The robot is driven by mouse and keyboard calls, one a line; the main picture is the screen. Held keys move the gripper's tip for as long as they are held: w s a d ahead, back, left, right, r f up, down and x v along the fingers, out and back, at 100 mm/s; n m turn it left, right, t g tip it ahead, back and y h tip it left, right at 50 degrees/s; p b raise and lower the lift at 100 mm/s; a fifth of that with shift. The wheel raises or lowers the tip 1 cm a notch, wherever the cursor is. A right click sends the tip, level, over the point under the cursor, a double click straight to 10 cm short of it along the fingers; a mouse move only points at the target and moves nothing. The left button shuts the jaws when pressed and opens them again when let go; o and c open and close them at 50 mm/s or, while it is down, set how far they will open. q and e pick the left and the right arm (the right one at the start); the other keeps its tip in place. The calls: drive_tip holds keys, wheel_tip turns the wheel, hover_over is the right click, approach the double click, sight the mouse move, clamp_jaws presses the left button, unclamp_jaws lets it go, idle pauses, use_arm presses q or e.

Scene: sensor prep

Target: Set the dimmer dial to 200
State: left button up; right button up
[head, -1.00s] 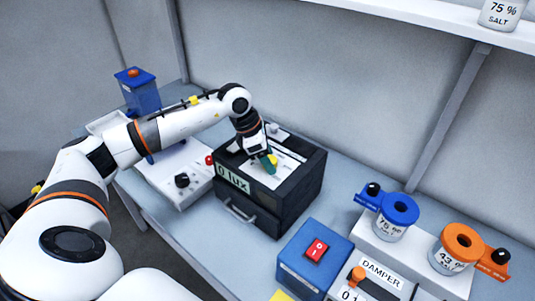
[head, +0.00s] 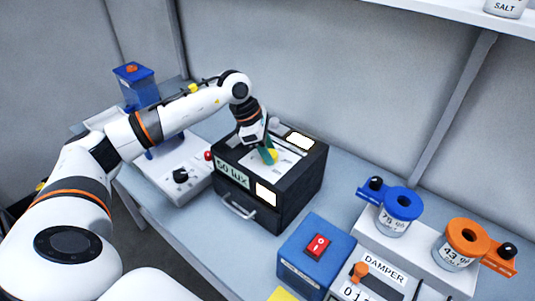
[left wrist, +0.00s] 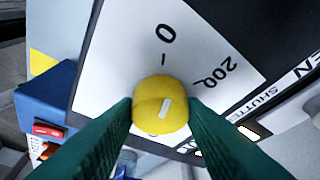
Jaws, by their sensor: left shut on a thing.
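The dimmer dial is a round yellow knob (head: 273,156) on top of a black box (head: 290,205). In the left wrist view the knob (left wrist: 160,104) sits between my green fingers, with 0 and 200 printed on the white plate (left wrist: 125,60) around it. Its white mark leans slightly right of straight up, nearer the 0 tick than the 200 tick. My left gripper (head: 268,155) is shut on the knob, and its fingers (left wrist: 160,110) touch both sides. The display (head: 233,173) on the box front reads 50 lux. My right gripper is not in view.
A white panel with a black knob (head: 180,175) stands left of the box. A blue box with a red switch (head: 318,245), a damper unit (head: 383,271), and blue (head: 403,202) and orange (head: 467,236) ringed jars stand at the right. A shelf (head: 450,18) runs above.

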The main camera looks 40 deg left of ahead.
use_arm(q)
drive_tip(key=m+b, duration=0.1)
drive_tip(key=m, duration=0.1)
drive_tip(key=m+g+b, duration=0.1)
drive_tip(key=m+b, duration=0.1)
drive_tip(key=shift+w+g+h, duration=0.2)
drive_tip(key=shift+g+h, duration=0.1)
drive_tip(key=shift+h, duration=0.1)
drive_tip(key=shift+w+r+m+g+b, duration=0.1)
drive_tip(key=shift+m+g+b, duration=0.55)
drive_tip(key=shift+m, duration=0.7)
drive_tip(key=shift+m+g+b, duration=0.35)
drive_tip(key=shift+m+b, duration=0.55)
drive_tip(key=shift+m, duration=0.45)
drive_tip(key=o, duration=1)
